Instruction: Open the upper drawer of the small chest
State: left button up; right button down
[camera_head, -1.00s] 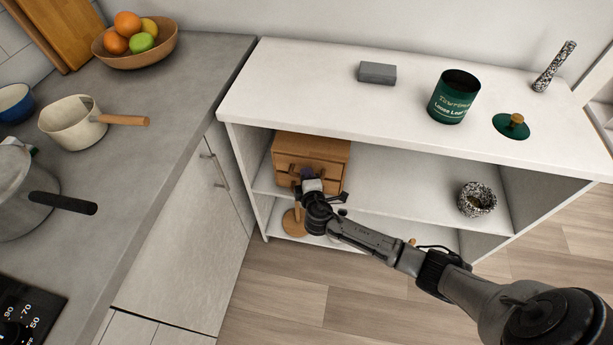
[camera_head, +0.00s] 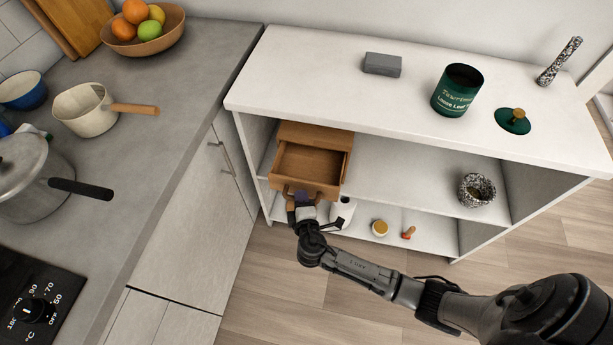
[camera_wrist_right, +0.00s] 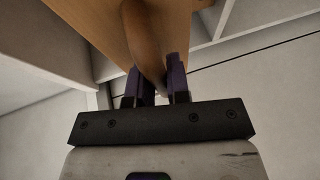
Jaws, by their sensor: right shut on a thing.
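The small wooden chest (camera_head: 316,133) stands on the middle shelf of the white unit, at its left end. Its upper drawer (camera_head: 308,165) is pulled well out, and its inside looks empty. My right gripper (camera_head: 302,197) is at the front of that drawer. In the right wrist view, the purple fingers (camera_wrist_right: 161,85) are shut on the curved wooden drawer handle (camera_wrist_right: 146,45), one on each side. The lower part of the chest is hidden under the open drawer and behind my gripper. My left gripper is not in view.
A stone mortar (camera_head: 476,190) stands on the same shelf to the right. A white container (camera_head: 342,212) and a yellow-topped jar (camera_head: 380,228) are on the bottom shelf. A green tin (camera_head: 457,92) and a grey block (camera_head: 382,65) stand on top. The floor in front is clear.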

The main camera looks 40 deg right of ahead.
jog(key=shift+s+a, duration=0.6)
jog(key=shift+a, duration=0.15)
jog(key=c, duration=1.4)
grip_release()
jog(key=p+v, duration=0.3)
jog(key=v, duration=1.1)
jog(key=shift+w, duration=0.1)
